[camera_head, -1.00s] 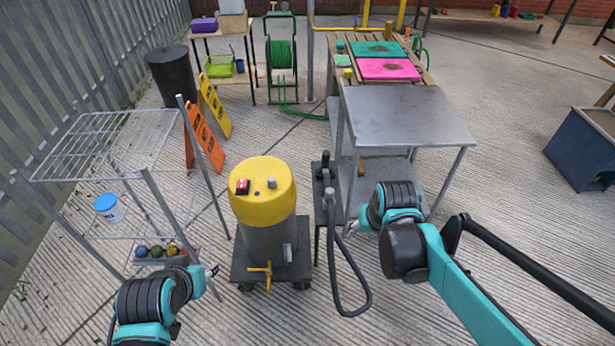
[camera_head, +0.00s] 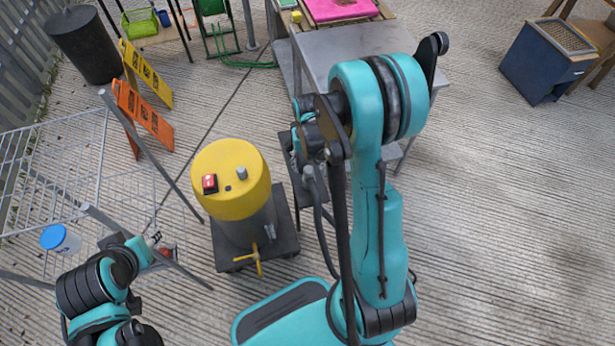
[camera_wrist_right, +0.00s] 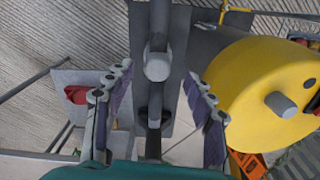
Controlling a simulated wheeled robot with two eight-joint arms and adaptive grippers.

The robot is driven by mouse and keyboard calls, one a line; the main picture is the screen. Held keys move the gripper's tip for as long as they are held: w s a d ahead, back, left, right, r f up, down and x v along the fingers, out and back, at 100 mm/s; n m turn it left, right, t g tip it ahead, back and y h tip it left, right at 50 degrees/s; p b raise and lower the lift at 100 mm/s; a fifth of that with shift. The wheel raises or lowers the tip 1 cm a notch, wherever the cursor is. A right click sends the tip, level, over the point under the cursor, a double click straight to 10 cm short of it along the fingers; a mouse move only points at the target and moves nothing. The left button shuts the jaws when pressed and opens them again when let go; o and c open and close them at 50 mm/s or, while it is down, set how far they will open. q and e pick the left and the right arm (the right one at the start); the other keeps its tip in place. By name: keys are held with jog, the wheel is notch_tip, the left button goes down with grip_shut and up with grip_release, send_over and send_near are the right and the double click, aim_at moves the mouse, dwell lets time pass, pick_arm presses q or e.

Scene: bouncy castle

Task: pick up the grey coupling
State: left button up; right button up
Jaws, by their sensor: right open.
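The grey coupling (camera_head: 308,173) is at the upper end of a black hose, over a dark narrow stand beside the yellow-topped machine (camera_head: 231,180). In the right wrist view the coupling (camera_wrist_right: 157,66) lies between the two spread fingers of my right gripper (camera_wrist_right: 156,76), with gaps on both sides. The right gripper (camera_head: 303,135) is open and empty above the stand; my own arm partly hides it in the head view. My left gripper (camera_head: 153,238) is at the lower left by the wire rack, too small to read.
A steel table (camera_head: 315,50) stands behind, partly hidden by my right arm. A wire rack (camera_head: 100,165) is at the left, with orange (camera_head: 143,117) and yellow (camera_head: 146,75) folding signs behind it. A blue box (camera_head: 535,65) is at the far right. The right floor is open.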

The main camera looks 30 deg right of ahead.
aim_at(309, 169)
notch_tip(309, 169, down, 5)
jog(key=shift+s+d+r+b, duration=0.1)
jog(key=shift+r+b, duration=0.1)
jog(key=shift+b, duration=0.9)
jog(key=shift+r, duration=0.1)
jog(key=c, duration=1.2)
jog(key=shift+r, duration=0.1)
